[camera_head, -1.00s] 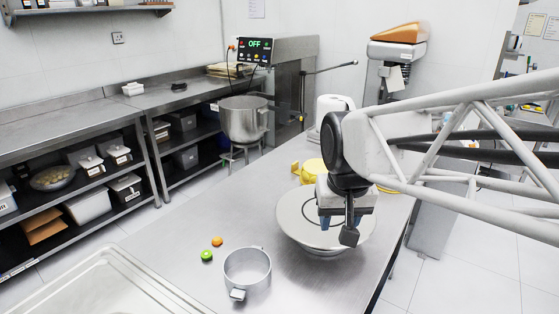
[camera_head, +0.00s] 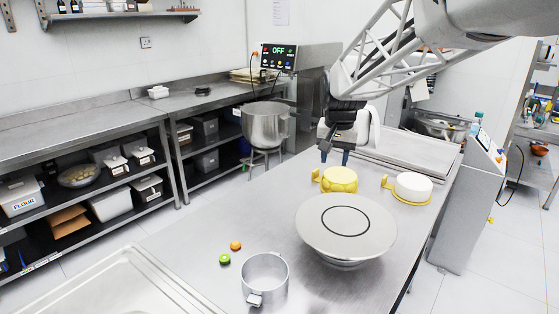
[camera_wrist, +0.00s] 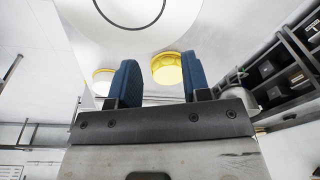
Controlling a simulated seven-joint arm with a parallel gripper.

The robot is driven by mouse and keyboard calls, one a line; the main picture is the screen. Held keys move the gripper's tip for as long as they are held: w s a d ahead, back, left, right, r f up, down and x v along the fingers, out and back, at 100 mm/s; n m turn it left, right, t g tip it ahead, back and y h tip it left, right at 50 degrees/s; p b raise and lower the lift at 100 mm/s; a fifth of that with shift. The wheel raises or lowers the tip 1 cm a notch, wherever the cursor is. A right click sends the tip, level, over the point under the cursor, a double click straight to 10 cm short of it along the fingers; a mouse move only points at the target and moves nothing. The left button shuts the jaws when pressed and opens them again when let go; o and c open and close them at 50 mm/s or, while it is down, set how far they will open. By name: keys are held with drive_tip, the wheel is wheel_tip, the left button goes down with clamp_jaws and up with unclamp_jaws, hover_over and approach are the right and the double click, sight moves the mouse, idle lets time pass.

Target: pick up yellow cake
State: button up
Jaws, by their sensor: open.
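The yellow cake (camera_head: 338,180) stands on the metal table in the head view, behind the round white turntable (camera_head: 320,222). A yellow tab sticks out at its left side. In the wrist view the yellow cake (camera_wrist: 167,68) shows between the two blue fingers, beyond their tips. My gripper (camera_head: 334,158) is open and empty, fingers pointing down, just above and behind the yellow cake as the head view shows it. I cannot tell the exact gap between them.
A white cake (camera_head: 413,186) on a yellow base stands right of the yellow cake. A metal pot (camera_head: 265,276), a green item (camera_head: 225,259) and an orange item (camera_head: 236,245) are at the front left. A mixer bowl (camera_head: 266,124) is beyond the table.

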drive_tip(key=w+d+f+m, duration=0.1)
drive_tip(key=w+f, duration=0.2)
drive_tip(key=w, duration=0.7)
drive_tip(key=w+d+f+m, duration=0.1)
drive_tip(key=w+f, duration=0.2)
drive_tip(key=w, duration=0.8)
drive_tip(key=m+g, duration=0.1)
drive_tip(key=m, duration=0.2)
hover_over(316, 170)
drive_tip(key=f, duration=1.3)
drive_tip(key=shift+s+a+f, duration=0.25)
drive_tip(key=shift+s+f, duration=0.05)
drive_tip(key=shift+s, duration=0.1)
drive_tip(key=shift+w+f, duration=0.15)
drive_tip(key=shift+w, duration=0.1)
drive_tip(key=shift+f, duration=0.1)
drive_tip(key=shift+f, duration=1.25)
drive_tip(key=shift+w+d+f, duration=0.1)
drive_tip(key=shift+f, duration=1.2)
drive_tip(key=shift+w+d+f, duration=0.1)
drive_tip(key=shift+f, duration=1.15)
